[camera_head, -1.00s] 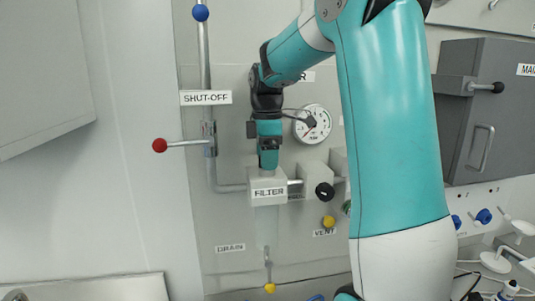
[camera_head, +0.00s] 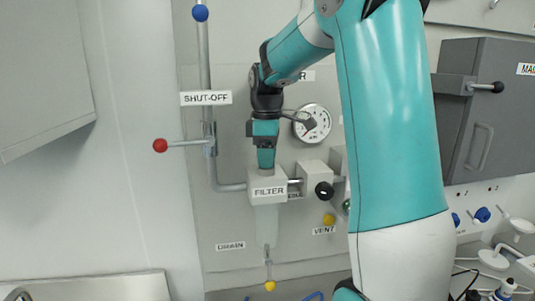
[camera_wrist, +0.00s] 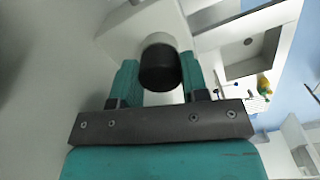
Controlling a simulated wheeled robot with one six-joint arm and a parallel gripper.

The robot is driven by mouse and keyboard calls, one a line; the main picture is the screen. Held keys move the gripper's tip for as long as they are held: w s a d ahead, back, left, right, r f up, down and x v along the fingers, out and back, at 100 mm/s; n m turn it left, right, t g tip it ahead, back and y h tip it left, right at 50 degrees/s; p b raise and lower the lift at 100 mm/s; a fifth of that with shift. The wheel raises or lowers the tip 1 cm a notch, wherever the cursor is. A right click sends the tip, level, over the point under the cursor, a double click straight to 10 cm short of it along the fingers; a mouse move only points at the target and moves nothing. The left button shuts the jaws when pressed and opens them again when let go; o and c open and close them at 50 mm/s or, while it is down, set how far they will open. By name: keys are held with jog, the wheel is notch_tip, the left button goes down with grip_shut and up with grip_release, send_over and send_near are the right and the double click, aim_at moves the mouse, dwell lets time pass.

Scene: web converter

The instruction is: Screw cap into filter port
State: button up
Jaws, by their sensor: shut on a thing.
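The filter (camera_head: 267,186) is a pale block with a label and a clear bowl below it, fixed to the wall panel. My gripper (camera_head: 266,166) points down right above the top of the filter block. In the wrist view my gripper (camera_wrist: 160,82) is shut on a dark round cap (camera_wrist: 160,68), held between its two teal fingers. The pale filter block (camera_wrist: 130,28) lies just beyond the cap. The port is hidden behind the cap and fingers, so I cannot tell how far the cap sits in it.
The shut-off lever with a red knob (camera_head: 160,145) sticks out left of the filter. A gauge (camera_head: 312,123) and a black knob (camera_head: 324,189) are close on the right. A yellow vent knob (camera_head: 329,219) is lower right. A grey cabinet (camera_head: 490,110) stands at the right.

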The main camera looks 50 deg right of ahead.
jog(key=m, duration=0.4)
jog(key=shift+p, duration=0.35)
jog(key=shift+m, duration=1)
jog(key=shift+m+p, duration=0.35)
jog(key=shift+m, duration=0.65)
jog(key=m, duration=0.4)
jog(key=shift+p, duration=0.35)
jog(key=o, duration=1)
